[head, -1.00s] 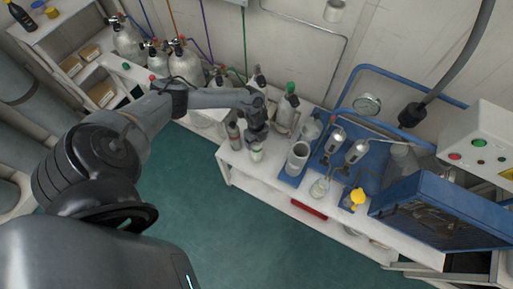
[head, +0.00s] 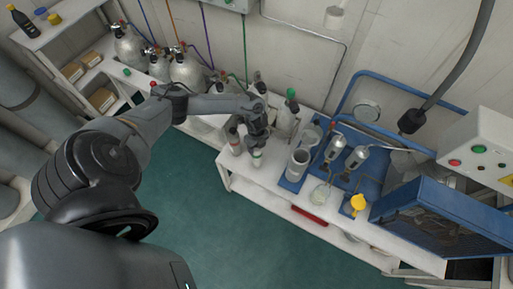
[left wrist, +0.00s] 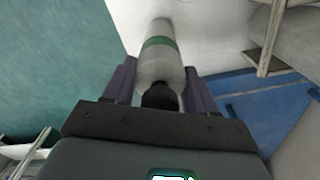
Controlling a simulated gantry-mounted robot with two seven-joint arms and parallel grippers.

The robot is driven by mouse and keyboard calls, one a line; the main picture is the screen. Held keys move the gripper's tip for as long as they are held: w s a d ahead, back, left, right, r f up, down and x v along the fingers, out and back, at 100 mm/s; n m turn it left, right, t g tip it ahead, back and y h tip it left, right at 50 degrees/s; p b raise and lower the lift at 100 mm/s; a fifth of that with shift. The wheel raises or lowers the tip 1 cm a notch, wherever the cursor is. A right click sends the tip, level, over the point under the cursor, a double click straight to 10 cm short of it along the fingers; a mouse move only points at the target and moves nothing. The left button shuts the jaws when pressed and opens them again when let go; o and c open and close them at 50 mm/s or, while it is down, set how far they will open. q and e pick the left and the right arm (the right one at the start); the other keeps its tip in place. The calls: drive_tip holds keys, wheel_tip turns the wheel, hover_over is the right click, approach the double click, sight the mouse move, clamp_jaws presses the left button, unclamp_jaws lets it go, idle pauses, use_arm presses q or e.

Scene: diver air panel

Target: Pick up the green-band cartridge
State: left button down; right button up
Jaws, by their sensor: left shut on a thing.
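The green-band cartridge (left wrist: 159,58) is a pale cylinder with a green band and a dark cap end. In the left wrist view it lies between the two fingers of my left gripper (left wrist: 158,88), which is shut on it. In the head view the cartridge (head: 257,159) shows below my left gripper (head: 257,146), near the front edge of the white bench (head: 262,185). I cannot tell whether its base touches the bench. Another cartridge (head: 234,141) stands just to the left of the gripper. My right gripper is not in view.
A green-topped bottle (head: 289,112) stands behind the gripper. Several gas cylinders (head: 186,72) stand at the back left. The green floor in front is clear.

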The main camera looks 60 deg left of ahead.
use_arm(q)
drive_tip(key=shift+r+p, duration=0.5)
drive_tip(key=shift+r, duration=1.5)
drive_tip(key=w+d+r, duration=0.2)
drive_tip(key=d+r, duration=0.1)
drive_tip(key=d, duration=0.2)
drive_tip(key=w+d+r+p, duration=0.1)
drive_tip(key=w+d+r, duration=0.2)
drive_tip(key=d, duration=0.2)
drive_tip(key=shift+d+r, duration=0.35)
